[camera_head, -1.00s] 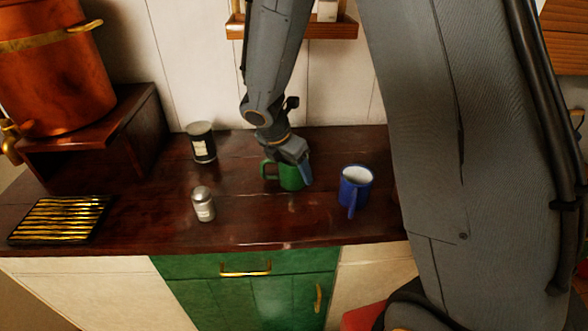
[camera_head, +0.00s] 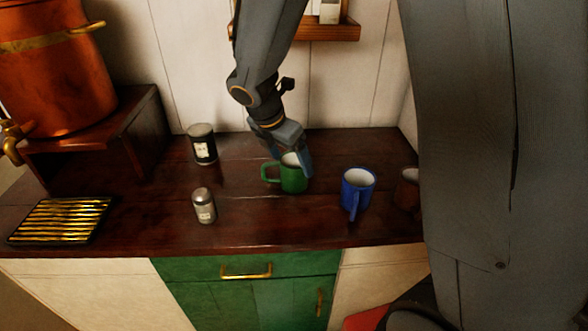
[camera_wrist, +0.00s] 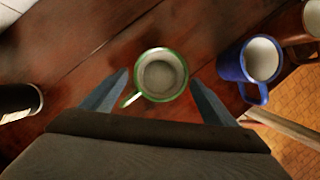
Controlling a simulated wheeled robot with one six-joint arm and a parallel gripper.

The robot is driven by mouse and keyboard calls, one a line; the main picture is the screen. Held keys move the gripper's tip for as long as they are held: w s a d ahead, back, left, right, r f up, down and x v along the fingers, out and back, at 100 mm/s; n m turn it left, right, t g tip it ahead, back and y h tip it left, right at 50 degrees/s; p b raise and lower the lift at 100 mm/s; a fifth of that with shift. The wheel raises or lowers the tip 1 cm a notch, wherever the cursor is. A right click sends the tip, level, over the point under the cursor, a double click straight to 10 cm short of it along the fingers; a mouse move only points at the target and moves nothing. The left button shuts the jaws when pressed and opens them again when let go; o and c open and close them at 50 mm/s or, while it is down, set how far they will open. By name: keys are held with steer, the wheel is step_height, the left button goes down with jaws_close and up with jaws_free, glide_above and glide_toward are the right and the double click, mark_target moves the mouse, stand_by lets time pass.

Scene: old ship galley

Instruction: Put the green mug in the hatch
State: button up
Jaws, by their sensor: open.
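The green mug (camera_head: 294,179) stands upright on the dark wooden counter, its handle to the left in the head view. In the wrist view the green mug (camera_wrist: 161,75) is seen from above, its white inside empty. My gripper (camera_head: 293,166) is just above and behind the mug. In the wrist view my gripper (camera_wrist: 158,92) is open, one finger on each side of the mug, with gaps between the fingers and its wall. I cannot make out which part of the scene is the hatch; a green cabinet door (camera_head: 260,303) is shut below the counter.
A blue mug (camera_head: 357,188) stands close to the right, and a brown mug (camera_head: 407,190) beyond it. A dark labelled can (camera_head: 202,144) and a metal shaker (camera_head: 204,206) stand to the left. A slatted tray (camera_head: 60,220) and copper urn (camera_head: 55,75) are farther left.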

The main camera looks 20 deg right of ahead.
steer(key=v, duration=0.5)
steer(key=shift+r, duration=0.15)
steer(key=shift+o, duration=0.6)
steer(key=shift+a+r, duration=0.15)
steer(key=shift+r, duration=0.05)
steer(key=n+y+p, duration=0.1)
steer(key=n+y, duration=0.1)
steer(key=n, duration=0.8)
steer(key=d+n+y+p, duration=0.1)
steer(key=n+y+p, duration=0.1)
steer(key=n, duration=0.8)
steer(key=s+n+y+p, duration=0.1)
steer(key=n+y, duration=0.1)
steer(key=n, duration=0.8)
steer(key=shift+s+d+f+n+p, duration=0.1)
steer(key=shift+d+f+n+p, duration=0.15)
steer(key=shift+f+n+p, duration=0.15)
steer(key=shift+w+d+f+m+t, duration=0.2)
steer(key=shift+w+f+m, duration=0.7)
steer(key=shift+m, duration=1.25)
steer(key=shift+w+d+f+m+t, duration=0.2)
steer(key=shift+w+f+m, duration=0.25)
steer(key=shift+f+m, duration=1.2)
steer(key=shift+w+d+f+m+t, duration=0.2)
steer(key=shift+w+f+m, duration=0.45)
steer(key=shift+m, duration=1.95)
steer(key=shift+r, duration=0.2)
steer(key=c, duration=1.4)
